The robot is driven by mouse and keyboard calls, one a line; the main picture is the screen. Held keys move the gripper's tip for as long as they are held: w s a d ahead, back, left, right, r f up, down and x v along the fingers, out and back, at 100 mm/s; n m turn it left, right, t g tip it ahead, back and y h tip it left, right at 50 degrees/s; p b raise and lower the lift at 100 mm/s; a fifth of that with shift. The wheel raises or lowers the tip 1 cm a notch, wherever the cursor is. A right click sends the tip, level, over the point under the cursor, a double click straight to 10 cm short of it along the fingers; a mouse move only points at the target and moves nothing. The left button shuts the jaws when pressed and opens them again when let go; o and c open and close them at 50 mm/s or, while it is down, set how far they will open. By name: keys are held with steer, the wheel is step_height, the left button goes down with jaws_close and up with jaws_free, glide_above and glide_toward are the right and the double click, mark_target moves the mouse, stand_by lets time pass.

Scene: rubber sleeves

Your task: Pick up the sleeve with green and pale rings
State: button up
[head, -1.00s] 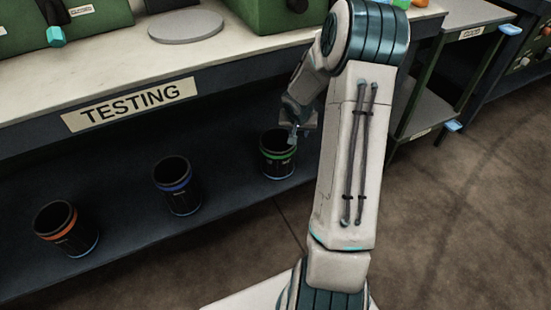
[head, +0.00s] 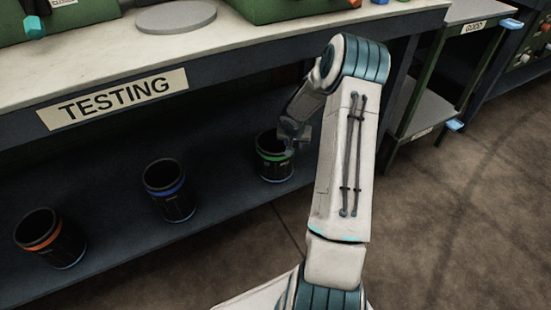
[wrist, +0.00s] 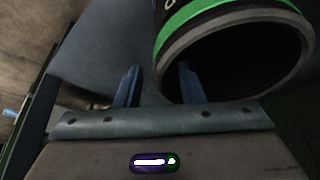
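The black sleeve with a green ring and a pale ring (head: 272,170) stands upright on the dark lower shelf, just left of my arm. In the wrist view its green band, pale grey rim and dark open mouth (wrist: 235,62) fill the upper right. My gripper (head: 291,143) is at the right side of its rim and hides part of it. In the wrist view my gripper's fingers (wrist: 156,86) are apart. The right finger is in front of or inside the mouth, and the left finger is outside the wall, with a gap visible between.
A black sleeve with a blue ring (head: 170,195) and one with an orange ring (head: 50,240) stand further left on the lower shelf (head: 120,225). The bench top with the TESTING label (head: 115,98) overhangs the shelf. A green-framed rack (head: 425,110) stands right.

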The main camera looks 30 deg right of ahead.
steer(key=x, duration=0.3)
steer(key=shift+a+r, duration=0.1)
jaws_close()
steer(key=shift+r, duration=0.1)
stand_by(1.2)
